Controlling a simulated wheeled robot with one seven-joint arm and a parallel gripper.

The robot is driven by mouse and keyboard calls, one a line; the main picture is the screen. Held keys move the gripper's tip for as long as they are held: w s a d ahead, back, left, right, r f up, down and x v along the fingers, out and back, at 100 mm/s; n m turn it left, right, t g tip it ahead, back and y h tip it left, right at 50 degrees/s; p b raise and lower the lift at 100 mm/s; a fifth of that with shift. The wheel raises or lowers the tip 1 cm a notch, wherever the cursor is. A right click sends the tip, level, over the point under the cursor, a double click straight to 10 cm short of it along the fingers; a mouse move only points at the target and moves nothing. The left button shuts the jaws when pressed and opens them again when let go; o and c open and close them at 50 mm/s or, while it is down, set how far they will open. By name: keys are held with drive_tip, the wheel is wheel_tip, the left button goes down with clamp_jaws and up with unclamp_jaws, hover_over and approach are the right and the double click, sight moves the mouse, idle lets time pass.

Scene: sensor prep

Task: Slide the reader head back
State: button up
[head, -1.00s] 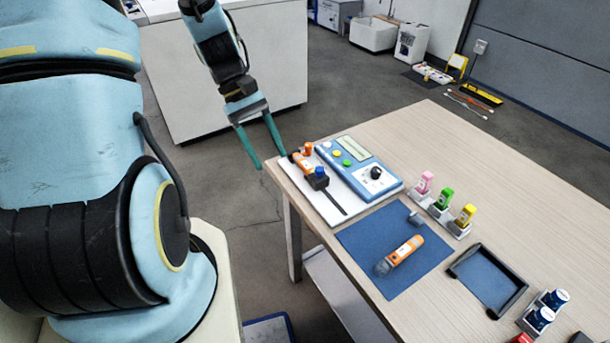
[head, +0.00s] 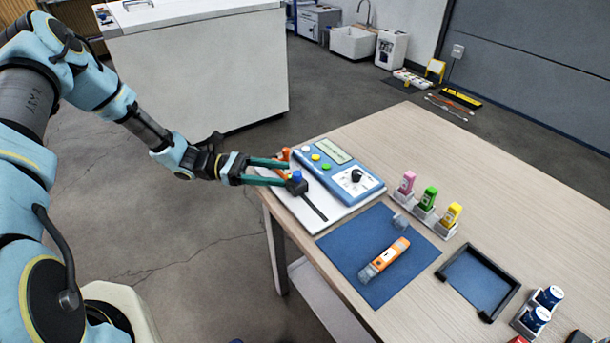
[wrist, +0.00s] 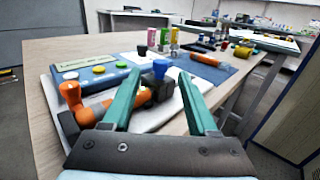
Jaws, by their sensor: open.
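The reader head is a black block (head: 297,187) with a blue knob (head: 297,175) on top. It sits on a white base plate (head: 318,222) with a dark slot running toward the front. An orange sensor (wrist: 112,103) lies against the block in the wrist view, with an orange upright knob (wrist: 70,93) at its far left end. My gripper (head: 287,173) is open, its teal fingers reaching over the plate at the block. In the wrist view the reader head (wrist: 160,86) shows between the two fingertips; whether they touch it I cannot tell.
A blue mat (head: 345,248) holds another orange sensor (head: 385,260). Pink, green and yellow bottles stand in a rack (head: 443,228) to the right. A dark-rimmed tray (head: 451,283) lies at the front right.

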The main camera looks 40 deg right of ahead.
sight(302, 176)
drive_tip(key=p+x, duration=0.2)
drive_tip(key=x, duration=0.6)
drive_tip(key=shift+s+d, duration=0.15)
drive_tip(key=shift+s, duration=0.05)
clamp_jaws()
idle(1.1)
